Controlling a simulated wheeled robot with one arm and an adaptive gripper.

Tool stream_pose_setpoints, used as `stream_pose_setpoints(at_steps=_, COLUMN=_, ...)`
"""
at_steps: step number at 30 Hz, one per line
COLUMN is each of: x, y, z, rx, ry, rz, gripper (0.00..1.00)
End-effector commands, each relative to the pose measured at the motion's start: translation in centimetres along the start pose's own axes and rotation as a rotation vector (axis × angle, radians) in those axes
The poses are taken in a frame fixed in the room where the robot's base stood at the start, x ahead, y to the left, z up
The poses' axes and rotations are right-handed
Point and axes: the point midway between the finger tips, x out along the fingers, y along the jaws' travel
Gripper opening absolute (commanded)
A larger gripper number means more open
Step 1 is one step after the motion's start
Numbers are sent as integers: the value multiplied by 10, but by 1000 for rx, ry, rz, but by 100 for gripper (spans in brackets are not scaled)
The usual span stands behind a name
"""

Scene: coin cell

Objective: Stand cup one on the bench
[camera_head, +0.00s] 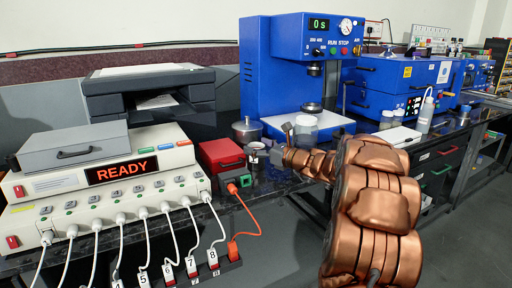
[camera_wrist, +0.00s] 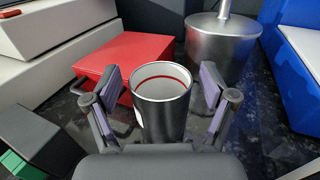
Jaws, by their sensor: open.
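A silver metal cup (camera_wrist: 161,112) with a red ring inside its rim is in the middle of the wrist view, mouth up. It looks upright; its base is hidden, so I cannot tell whether it rests on the bench. My gripper (camera_wrist: 162,92) is open, with one purple-padded finger on each side of the cup and visible gaps between. In the head view, the small cup (camera_head: 257,149) shows beside the red box, close to the end of my copper-coloured arm. The dark speckled bench (camera_wrist: 262,135) surrounds it.
A red box (camera_wrist: 130,62) stands close behind and left of the cup. A larger metal pot (camera_wrist: 221,44) stands behind right. A blue machine (camera_wrist: 300,85) is at the right. In the head view, a white READY unit (camera_head: 120,190) with cables fills the left.

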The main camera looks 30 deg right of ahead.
Motion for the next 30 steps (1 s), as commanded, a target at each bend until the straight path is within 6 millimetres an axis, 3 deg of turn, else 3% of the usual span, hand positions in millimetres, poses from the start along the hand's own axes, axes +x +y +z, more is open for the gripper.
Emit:
stream_pose_setpoints(at_steps=16, x=-96, y=-1, z=2, rx=1, ry=-2, rz=-4, gripper=84)
stream_pose_setpoints(at_steps=22, x=-112, y=-1, z=1, rx=-1, ry=-3, rz=-2, gripper=84)
stream_pose_setpoints(at_steps=30, x=-115, y=0, z=0, rx=0, ry=-2, rz=0, gripper=84)
